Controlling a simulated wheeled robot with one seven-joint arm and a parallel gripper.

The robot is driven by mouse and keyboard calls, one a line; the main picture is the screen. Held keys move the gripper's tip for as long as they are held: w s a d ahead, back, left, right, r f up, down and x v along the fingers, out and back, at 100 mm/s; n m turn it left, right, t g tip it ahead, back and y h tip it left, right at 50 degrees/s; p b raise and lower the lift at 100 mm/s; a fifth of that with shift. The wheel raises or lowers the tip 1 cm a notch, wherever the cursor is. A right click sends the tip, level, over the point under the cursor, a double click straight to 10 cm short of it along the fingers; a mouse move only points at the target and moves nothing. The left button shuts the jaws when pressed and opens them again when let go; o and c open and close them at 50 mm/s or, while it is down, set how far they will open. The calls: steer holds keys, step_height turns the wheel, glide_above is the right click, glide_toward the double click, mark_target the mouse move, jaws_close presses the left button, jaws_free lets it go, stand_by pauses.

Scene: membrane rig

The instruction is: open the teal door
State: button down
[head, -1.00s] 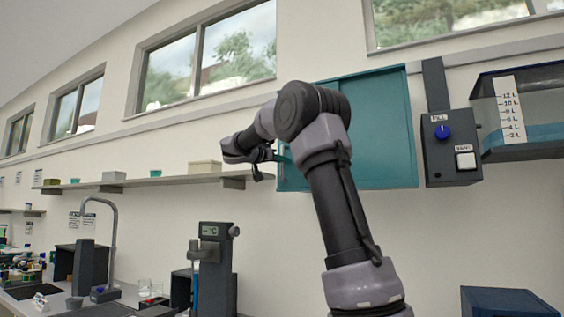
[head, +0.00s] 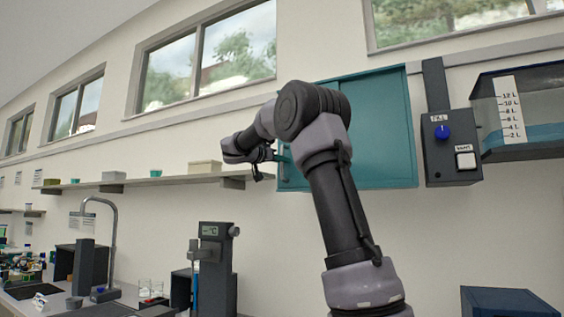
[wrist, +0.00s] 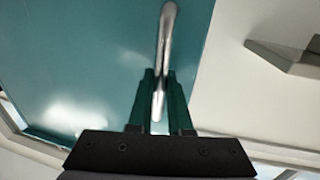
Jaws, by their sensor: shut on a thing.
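The teal door (head: 378,125) is the front of a wall cabinet, partly hidden behind my arm in the head view. It fills much of the wrist view (wrist: 80,60) and looks closed. Its silver bar handle (wrist: 166,40) stands near the door's edge. My gripper (wrist: 160,95) is shut on the handle, with one finger on each side of the bar.
A shelf (head: 150,182) with small boxes runs along the wall left of the cabinet. A dark control box (head: 450,145) with a blue knob and a clear tank (head: 525,110) are on the right. The bench below holds lab equipment.

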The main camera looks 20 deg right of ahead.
steer(key=s+d, duration=1.4)
steer(key=s, duration=0.4)
steer(key=c, duration=0.8)
jaws_free()
steer(key=shift+c, duration=0.2)
steer(key=shift+a, duration=0.1)
steer(key=v, duration=1)
steer(key=shift+s+a, duration=0.15)
steer(key=shift+a, duration=0.15)
